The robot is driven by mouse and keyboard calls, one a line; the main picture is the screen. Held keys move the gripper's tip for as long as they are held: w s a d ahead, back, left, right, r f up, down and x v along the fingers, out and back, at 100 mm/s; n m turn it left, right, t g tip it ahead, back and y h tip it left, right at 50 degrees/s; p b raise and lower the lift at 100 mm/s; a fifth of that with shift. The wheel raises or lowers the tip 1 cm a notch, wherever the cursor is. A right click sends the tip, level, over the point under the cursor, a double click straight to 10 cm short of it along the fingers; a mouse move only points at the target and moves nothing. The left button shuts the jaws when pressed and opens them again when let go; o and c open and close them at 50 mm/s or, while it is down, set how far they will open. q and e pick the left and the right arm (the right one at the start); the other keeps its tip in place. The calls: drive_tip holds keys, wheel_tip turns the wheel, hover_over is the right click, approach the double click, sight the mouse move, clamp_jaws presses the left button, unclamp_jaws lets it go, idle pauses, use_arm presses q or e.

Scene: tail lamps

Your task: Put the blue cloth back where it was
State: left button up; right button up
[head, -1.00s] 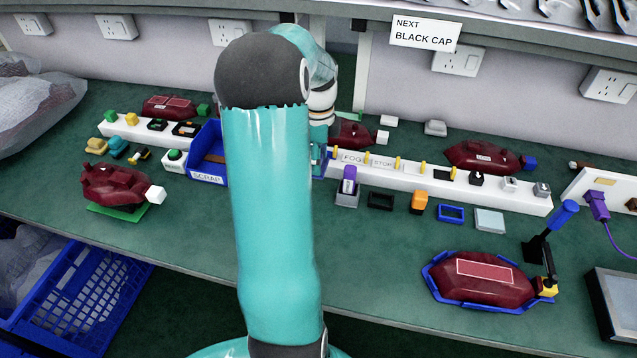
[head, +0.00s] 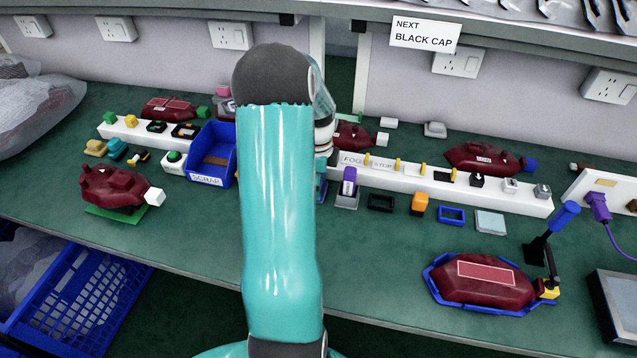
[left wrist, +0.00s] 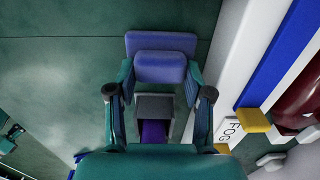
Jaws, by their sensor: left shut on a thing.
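A blue cloth (left wrist: 160,66), folded into a pad, shows at the top centre of the left wrist view. My left gripper (left wrist: 160,78) is shut on it, one finger on each side. Just below the cloth in that view is a small grey holder (left wrist: 153,107) with a purple piece in it. In the head view my left gripper (head: 322,184) is mostly hidden behind my own arm, left of the grey holder (head: 346,202), and the cloth cannot be made out there. My right gripper is in neither view.
A blue scrap bin (head: 210,154) stands left of my arm. A white rail (head: 440,184) with yellow pegs runs along the bench to the right. A dark red lamp (head: 483,280) sits in a blue cradle at the front right. The bench front left of it is clear.

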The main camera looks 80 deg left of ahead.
use_arm(q)
drive_tip(key=o, duration=0.7)
drive_tip(key=shift+o, duration=0.2)
wheel_tip(320, 180, up, 12)
drive_tip(key=p, duration=0.1)
drive_tip(key=shift+r, duration=0.15)
